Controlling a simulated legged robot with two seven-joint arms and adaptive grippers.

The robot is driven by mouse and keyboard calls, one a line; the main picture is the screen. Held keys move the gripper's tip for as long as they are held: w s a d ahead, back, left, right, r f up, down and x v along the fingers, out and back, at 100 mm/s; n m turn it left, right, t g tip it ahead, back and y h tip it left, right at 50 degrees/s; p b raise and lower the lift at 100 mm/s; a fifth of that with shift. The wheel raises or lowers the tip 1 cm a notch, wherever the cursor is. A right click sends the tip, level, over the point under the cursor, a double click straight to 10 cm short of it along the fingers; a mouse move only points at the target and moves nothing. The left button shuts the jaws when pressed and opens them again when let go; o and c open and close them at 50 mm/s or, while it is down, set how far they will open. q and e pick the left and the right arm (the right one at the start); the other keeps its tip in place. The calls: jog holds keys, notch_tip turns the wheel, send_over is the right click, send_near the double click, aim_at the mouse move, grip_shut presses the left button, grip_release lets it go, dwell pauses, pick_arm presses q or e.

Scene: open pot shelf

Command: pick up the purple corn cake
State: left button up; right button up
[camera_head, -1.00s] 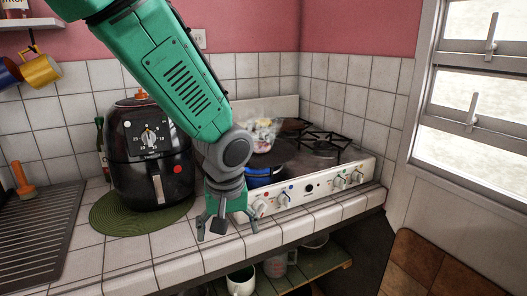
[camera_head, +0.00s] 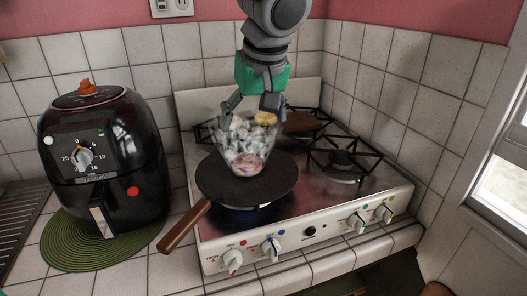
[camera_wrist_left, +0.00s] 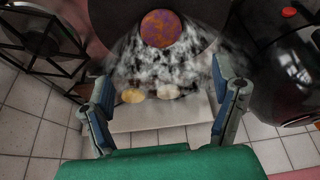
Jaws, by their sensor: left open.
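The purple corn cake (camera_head: 248,163) is a round, purple-and-orange piece lying on a dark flat pan (camera_head: 222,185) on the stove. In the left wrist view the cake (camera_wrist_left: 161,28) shows at top centre, ahead of the fingers. A whitish, see-through, mottled plume (camera_head: 247,138) widens upward from it; I cannot tell whether it is steam or a clear vessel. My left gripper (camera_head: 250,106) is open and points down, above and behind the cake, apart from it. My right gripper is not in view.
A yellow piece (camera_head: 265,118) and a pale one sit near the left fingertips, behind the cake. The pan's wooden handle (camera_head: 184,227) sticks out front left. A black air fryer (camera_head: 103,160) stands at left on a green mat (camera_head: 65,243). A bare burner (camera_head: 341,165) is at right.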

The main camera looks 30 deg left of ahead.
aim_at(247, 161)
pick_arm(q)
jog(key=x, duration=0.4)
jog(key=d+x, duration=0.1)
jog(key=x, duration=0.2)
jog(key=shift+s+d+f, duration=0.1)
jog(key=shift+s+f, duration=0.1)
jog(key=shift+s, duration=0.05)
jog(key=shift+a+f, duration=0.35)
jog(key=shift+a, duration=0.1)
jog(key=x, duration=0.5)
jog(key=shift+w+a+r, duration=0.1)
jog(key=shift+w+a, duration=0.05)
jog(key=shift+a, duration=0.1)
jog(key=shift+d+r, duration=0.15)
jog(key=shift+d, duration=0.2)
jog(key=c, duration=1.3)
jog(key=shift+r, duration=0.1)
jog(key=shift+c, duration=0.3)
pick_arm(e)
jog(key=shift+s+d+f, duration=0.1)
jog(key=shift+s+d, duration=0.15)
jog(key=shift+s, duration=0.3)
